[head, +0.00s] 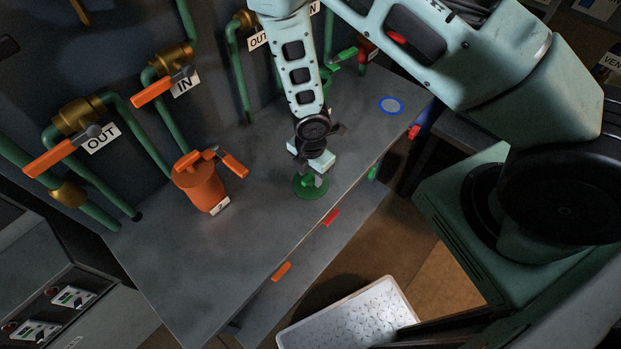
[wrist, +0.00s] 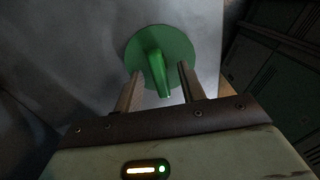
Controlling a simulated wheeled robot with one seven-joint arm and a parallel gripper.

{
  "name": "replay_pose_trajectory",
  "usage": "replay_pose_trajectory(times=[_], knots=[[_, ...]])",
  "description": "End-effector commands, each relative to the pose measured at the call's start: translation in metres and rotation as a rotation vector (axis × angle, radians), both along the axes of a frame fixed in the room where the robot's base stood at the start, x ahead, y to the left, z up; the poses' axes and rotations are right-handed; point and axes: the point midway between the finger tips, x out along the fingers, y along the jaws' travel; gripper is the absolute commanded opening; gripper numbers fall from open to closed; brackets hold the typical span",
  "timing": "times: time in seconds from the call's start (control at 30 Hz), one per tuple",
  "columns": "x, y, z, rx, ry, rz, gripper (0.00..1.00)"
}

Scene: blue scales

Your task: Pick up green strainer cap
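The green strainer cap (head: 311,187) lies on the grey bench top, right of the middle and near its front edge. It is a round green disc with a raised handle. In the wrist view the cap (wrist: 178,48) is straight ahead, and its handle reaches back between my two fingers. My gripper (head: 318,177) is over the cap, pointing down. In the wrist view my gripper (wrist: 160,78) is open, with the fingers on either side of the handle and gaps beside it. Part of the cap is hidden by my gripper in the head view.
An orange strainer (head: 201,184) stands on the bench (head: 160,270) to the left. Pipes with orange-handled valves run along the back wall. A blue ring (head: 391,105) is at the bench's far right. Bare bench surface surrounds the cap.

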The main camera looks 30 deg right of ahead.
Motion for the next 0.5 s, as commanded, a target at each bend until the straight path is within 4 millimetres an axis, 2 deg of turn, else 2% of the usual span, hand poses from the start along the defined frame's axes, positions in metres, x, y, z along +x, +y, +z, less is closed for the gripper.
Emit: replay_pose_trajectory(times=[0.17, 0.4, 0.43, 0.5], knots=[[-0.0002, 0.0, -0.0123, 0.0, 0.0, -0.001, 0.4], [0.0001, 0.0, -0.014, 0.0, -0.001, -0.001, 0.4], [0.0001, 0.0, -0.014, 0.0, -0.001, -0.001, 0.37], [0.0001, 0.0, -0.0139, 0.0, -0.001, -0.001, 0.18]])
